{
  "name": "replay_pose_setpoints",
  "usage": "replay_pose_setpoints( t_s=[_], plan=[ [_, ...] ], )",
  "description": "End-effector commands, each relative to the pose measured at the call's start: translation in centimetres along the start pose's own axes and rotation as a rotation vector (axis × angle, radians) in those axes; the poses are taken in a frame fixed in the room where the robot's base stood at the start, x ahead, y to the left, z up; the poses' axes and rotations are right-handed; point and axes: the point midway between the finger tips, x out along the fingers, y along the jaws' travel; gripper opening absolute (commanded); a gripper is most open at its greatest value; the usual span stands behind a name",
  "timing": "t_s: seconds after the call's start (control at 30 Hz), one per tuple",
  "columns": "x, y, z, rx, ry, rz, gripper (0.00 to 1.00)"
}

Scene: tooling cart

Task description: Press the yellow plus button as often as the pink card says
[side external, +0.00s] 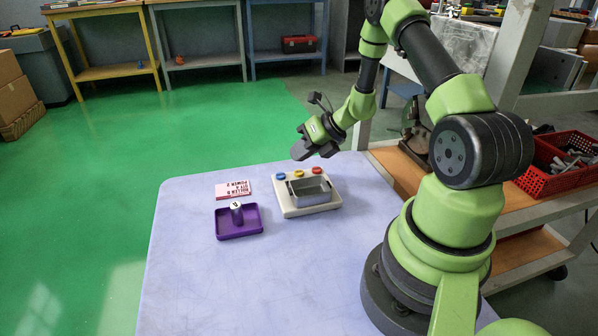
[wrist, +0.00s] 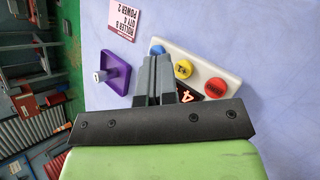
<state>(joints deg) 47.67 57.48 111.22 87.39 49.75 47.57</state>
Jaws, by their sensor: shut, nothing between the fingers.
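The pink card (side external: 235,189) lies on the table; in the wrist view (wrist: 124,20) it reads "ROLLER B", "POWER 2" and a quantity line that looks like 4. The pale button box (side external: 291,209) has a yellow plus button (side external: 298,174), marked "+1" in the wrist view (wrist: 183,69), between a blue button (side external: 280,177) and a red button (side external: 316,171). A display (wrist: 187,94) on the box shows an orange 4, partly hidden by my fingers. My gripper (side external: 300,152) is shut and empty, above the box and apart from the buttons. In the wrist view the fingertips (wrist: 157,60) overlap the blue button's edge.
The pale table (side external: 190,280) is otherwise clear. A shelf cart with red baskets (side external: 555,170) stands at right.

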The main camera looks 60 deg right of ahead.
Motion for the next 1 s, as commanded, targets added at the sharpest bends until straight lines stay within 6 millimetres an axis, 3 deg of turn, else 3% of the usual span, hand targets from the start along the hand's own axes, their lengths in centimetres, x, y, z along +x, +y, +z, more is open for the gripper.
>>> replay_pose_setpoints(
  t_s=[0.4,1.0],
  plan=[
    [-2.6,1.9,1.9,-0.002,-0.001,-0.001,0.0],
    [-2.8,2.0,2.0,-0.001,0.0,-0.001,0.0]
  ],
)
